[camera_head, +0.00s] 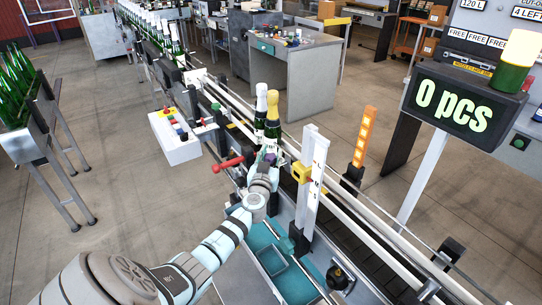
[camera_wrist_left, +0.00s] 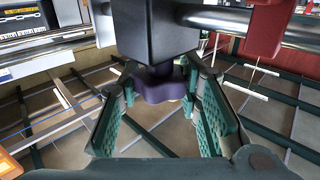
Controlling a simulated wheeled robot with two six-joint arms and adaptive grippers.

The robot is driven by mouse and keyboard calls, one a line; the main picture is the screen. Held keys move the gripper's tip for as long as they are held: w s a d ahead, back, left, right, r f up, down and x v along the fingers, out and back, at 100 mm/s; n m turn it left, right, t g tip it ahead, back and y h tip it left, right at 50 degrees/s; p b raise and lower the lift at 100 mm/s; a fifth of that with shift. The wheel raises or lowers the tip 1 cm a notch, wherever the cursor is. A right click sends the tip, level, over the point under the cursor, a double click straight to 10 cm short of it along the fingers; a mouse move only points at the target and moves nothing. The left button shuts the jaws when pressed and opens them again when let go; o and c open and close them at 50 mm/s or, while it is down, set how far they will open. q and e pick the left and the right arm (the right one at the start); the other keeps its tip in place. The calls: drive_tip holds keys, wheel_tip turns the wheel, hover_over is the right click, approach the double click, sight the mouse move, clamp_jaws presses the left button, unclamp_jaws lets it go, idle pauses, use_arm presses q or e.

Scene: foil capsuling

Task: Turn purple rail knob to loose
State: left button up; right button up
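The purple rail knob (camera_wrist_left: 160,85) sits under a dark block (camera_wrist_left: 158,30) on the rail in the left wrist view. My left gripper (camera_wrist_left: 162,95) has one finger on each side of the knob, with the fingertips right at its edges. Whether they press on it I cannot tell. In the head view my left gripper (camera_head: 268,162) is at the conveyor's near side, below two bottles, and mostly covers the knob. My right gripper is not in view.
A red handle (camera_head: 228,163) sticks out left of my gripper. A dark bottle with a gold top (camera_head: 272,115) and a green bottle with a pale top (camera_head: 260,110) stand just beyond. A white upright post (camera_head: 314,185) and yellow block (camera_head: 301,172) are close on the right.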

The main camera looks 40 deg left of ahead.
use_arm(q)
drive_tip(key=shift+c, duration=0.7)
drive_tip(key=shift+d+r+n+g+y+p, duration=0.15)
drive_tip(key=shift+r+n+g+y+p, duration=0.1)
drive_tip(key=shift+n+g+y+p, duration=0.65)
drive_tip(key=shift+f+n+g+y, duration=0.15)
drive_tip(key=shift+n+g+y, duration=0.5)
drive_tip(key=shift+y, duration=0.45)
drive_tip(key=shift+s+a+f+n+g+y, duration=0.1)
drive_tip(key=shift+a+n+g+y, duration=0.1)
drive_tip(key=shift+n+g+y, duration=0.7)
drive_tip(key=o, duration=1.2)
drive_tip(key=shift+m+h, duration=0.25)
drive_tip(key=shift+h, duration=0.05)
